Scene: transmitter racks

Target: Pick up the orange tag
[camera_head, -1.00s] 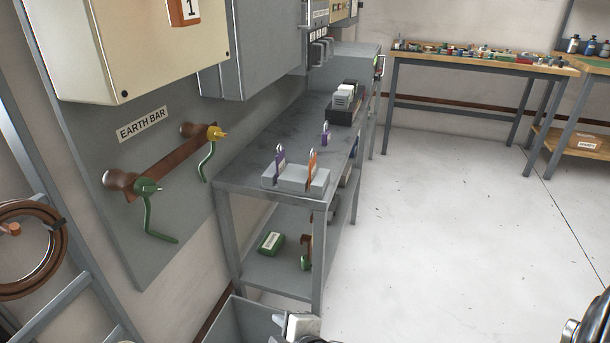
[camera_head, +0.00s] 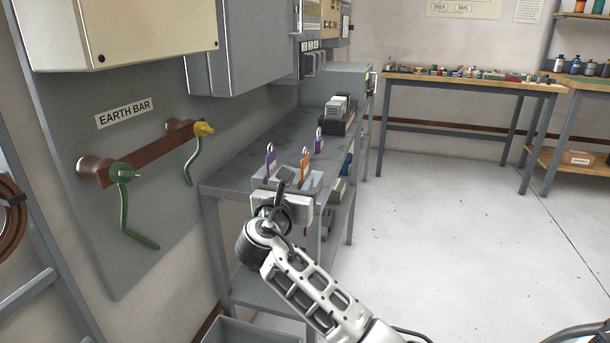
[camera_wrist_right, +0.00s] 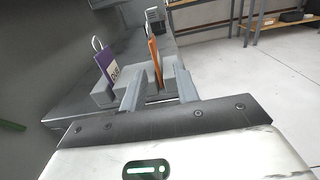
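The orange tag (camera_head: 305,165) stands upright in a light grey holder block (camera_head: 260,180) at the near end of the grey bench. It also shows edge-on in the right wrist view (camera_wrist_right: 155,62), between and beyond the fingertips. A purple tag (camera_head: 270,163) stands in the same block, left of the orange one; it shows in the right wrist view (camera_wrist_right: 107,66) too. My right gripper (camera_head: 285,182) is at the near side of the block. My left gripper is not visible.
The grey bench (camera_head: 235,175) runs along the left wall, with another purple tag (camera_head: 318,140) and a dark box of light blocks (camera_head: 338,115) farther back. Open floor (camera_head: 440,230) lies right.

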